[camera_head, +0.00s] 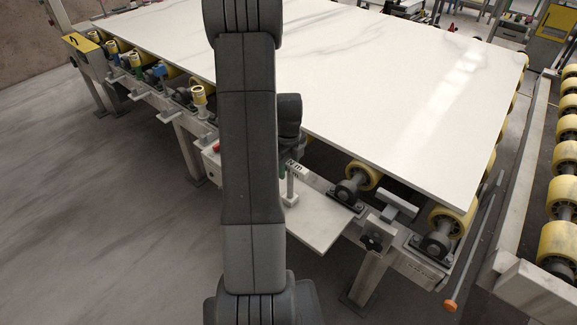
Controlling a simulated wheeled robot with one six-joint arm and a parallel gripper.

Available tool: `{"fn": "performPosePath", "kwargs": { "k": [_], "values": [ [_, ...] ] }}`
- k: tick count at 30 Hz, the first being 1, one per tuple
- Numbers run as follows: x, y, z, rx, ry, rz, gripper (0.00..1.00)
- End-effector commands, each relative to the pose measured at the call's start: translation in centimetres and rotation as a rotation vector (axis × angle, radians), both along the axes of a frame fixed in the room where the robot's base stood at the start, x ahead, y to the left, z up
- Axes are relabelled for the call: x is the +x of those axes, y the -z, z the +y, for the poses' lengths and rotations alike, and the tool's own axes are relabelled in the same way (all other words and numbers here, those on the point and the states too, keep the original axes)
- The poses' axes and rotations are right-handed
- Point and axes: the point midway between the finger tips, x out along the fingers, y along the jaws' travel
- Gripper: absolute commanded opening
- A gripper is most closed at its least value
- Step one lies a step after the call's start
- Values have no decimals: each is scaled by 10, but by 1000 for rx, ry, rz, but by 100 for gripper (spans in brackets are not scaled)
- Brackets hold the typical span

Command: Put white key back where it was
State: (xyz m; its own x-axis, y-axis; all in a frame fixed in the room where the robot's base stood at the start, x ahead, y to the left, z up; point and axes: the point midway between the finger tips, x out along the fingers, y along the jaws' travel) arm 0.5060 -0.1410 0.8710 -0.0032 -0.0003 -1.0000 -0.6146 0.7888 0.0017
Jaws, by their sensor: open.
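My arm runs down the middle of the view, and its dark wrist shows just right of the arm. My gripper (291,172) is below the wrist, mostly hidden behind the arm; its fingers cannot be made out clearly. A pale upright post with a white foot (290,198) shows there, above a white shelf plate (322,222); I cannot tell if it is a gripper finger or a separate thing. I cannot identify the white key with certainty. A white T-shaped piece (393,204) is on the frame to the right, apart from my gripper.
A large white stone slab (380,95) lies on a roller frame with yellow rollers (362,176). Its near edge is beside my wrist. A thin rod with an orange end (450,305) sticks out at the right. Another roller line (558,238) stands farther right. The floor at left is clear.

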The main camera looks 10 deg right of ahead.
Motion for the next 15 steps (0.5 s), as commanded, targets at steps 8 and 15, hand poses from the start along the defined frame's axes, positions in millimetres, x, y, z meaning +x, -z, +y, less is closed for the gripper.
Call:
{"fn": "performPosePath", "kwargs": {
  "k": [8,15],
  "values": [
    [2,-52,0,-1,0,-8,49],
    [1,-98,0,-1,0,-6,49]
  ]
}}
